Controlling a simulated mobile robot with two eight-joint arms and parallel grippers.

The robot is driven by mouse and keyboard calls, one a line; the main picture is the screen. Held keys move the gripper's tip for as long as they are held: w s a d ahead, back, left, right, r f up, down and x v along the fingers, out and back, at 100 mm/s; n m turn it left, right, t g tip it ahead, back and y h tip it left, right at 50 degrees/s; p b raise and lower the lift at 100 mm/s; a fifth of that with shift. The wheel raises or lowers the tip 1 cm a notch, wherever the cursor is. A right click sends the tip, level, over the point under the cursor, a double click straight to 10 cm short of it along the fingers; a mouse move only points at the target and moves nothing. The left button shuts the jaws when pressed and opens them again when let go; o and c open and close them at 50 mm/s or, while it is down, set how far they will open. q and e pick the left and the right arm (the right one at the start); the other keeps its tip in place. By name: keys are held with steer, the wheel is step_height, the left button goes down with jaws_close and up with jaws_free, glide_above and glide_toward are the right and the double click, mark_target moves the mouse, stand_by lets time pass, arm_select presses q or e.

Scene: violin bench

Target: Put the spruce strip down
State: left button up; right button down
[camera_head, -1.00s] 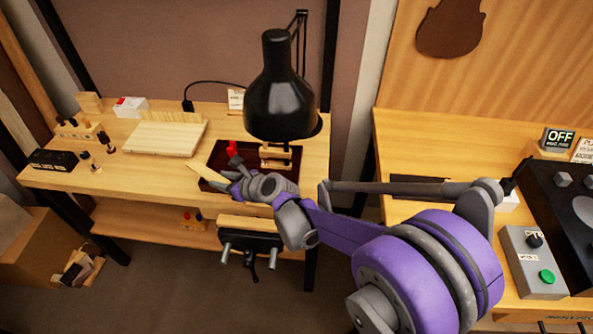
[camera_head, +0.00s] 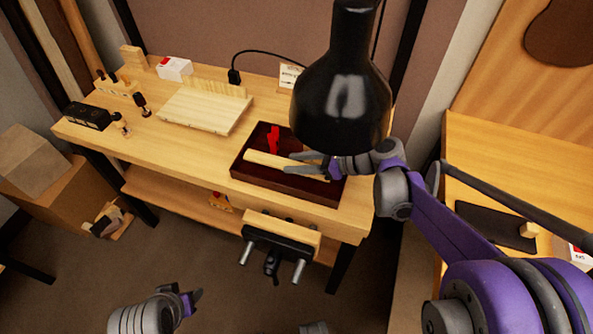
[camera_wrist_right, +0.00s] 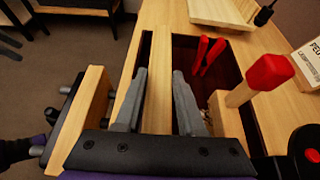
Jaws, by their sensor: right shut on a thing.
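The pale spruce strip (camera_head: 275,162) is between the fingers of my right gripper (camera_head: 312,163). It lies level over the dark red-brown tray (camera_head: 240,168), pointing left. In the right wrist view the strip (camera_wrist_right: 158,90) runs lengthwise between the two grey fingers of the right gripper (camera_wrist_right: 160,75), with the tray (camera_wrist_right: 222,72) beneath. I cannot tell whether the strip touches the tray floor or rim. My left gripper (camera_head: 190,300) is low at the bottom of the head view, away from the bench, its jaws unclear.
A black lamp (camera_head: 342,85) hangs over the tray's back right. A red-handled tool (camera_head: 273,140) is in the tray. A vise (camera_head: 275,245) juts from the bench front. A pale board (camera_head: 205,112) lies left of the tray; the bench between is bare.

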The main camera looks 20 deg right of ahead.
mark_target(298, 182)
step_height(298, 182, down, 6)
steer(key=shift+r+b, duration=0.15)
steer(key=shift+b, duration=0.45)
steer(key=c, duration=0.8)
jaws_free()
steer(key=shift+d+r, duration=0.1)
steer(key=shift+r, duration=0.05)
steer(key=p+v, duration=0.1)
steer(key=v, duration=1)
steer(key=shift+s+d+r, duration=0.15)
steer(key=shift+s+d, duration=0.1)
steer(key=shift+d, duration=0.05)
